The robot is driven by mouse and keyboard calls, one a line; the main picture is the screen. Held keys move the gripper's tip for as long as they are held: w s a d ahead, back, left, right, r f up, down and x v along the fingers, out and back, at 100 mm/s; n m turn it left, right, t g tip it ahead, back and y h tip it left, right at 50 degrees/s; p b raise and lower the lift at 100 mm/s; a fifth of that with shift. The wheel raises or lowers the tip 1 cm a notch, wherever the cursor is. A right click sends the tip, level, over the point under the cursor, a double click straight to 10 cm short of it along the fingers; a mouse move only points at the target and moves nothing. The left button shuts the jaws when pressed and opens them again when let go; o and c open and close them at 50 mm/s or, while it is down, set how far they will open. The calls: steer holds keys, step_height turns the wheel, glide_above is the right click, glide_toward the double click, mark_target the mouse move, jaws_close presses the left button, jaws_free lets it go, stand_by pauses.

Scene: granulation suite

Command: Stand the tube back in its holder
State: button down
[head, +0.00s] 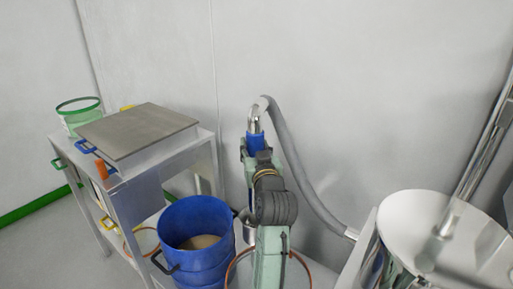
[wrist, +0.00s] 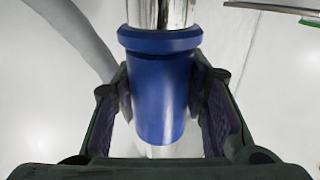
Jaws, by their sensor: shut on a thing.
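The tube is a chrome pipe (head: 254,121) with a blue sleeve (wrist: 160,98). A grey hose (head: 297,158) runs from its top end down to the right. My gripper (wrist: 165,112) is shut on the blue sleeve, with one dark pad on each side of it. In the head view my gripper (head: 255,149) is raised in front of the back wall, and the tube stands roughly upright in it. The tube's lower part is mostly hidden by my arm in the head view. I cannot clearly make out the holder in either view.
A blue bucket (head: 192,219) with pale material stands left of my arm. A steel cart (head: 140,188) with a flat grey lid (head: 139,129) and a green-rimmed tub (head: 78,111) is further left. A shiny steel vessel (head: 415,228) is at right. The wall above is clear.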

steer(key=shift+f, duration=0.2)
steer(key=c, duration=1.2)
jaws_free()
steer(key=o, duration=0.3)
steer(key=shift+f, duration=0.1)
steer(key=s, duration=0.4)
steer(key=s+d, duration=0.1)
steer(key=s, duration=0.2)
steer(key=s+d, duration=0.1)
steer(key=s, duration=0.3)
steer(key=shift+s+d, duration=0.1)
steer(key=shift+s, duration=0.25)
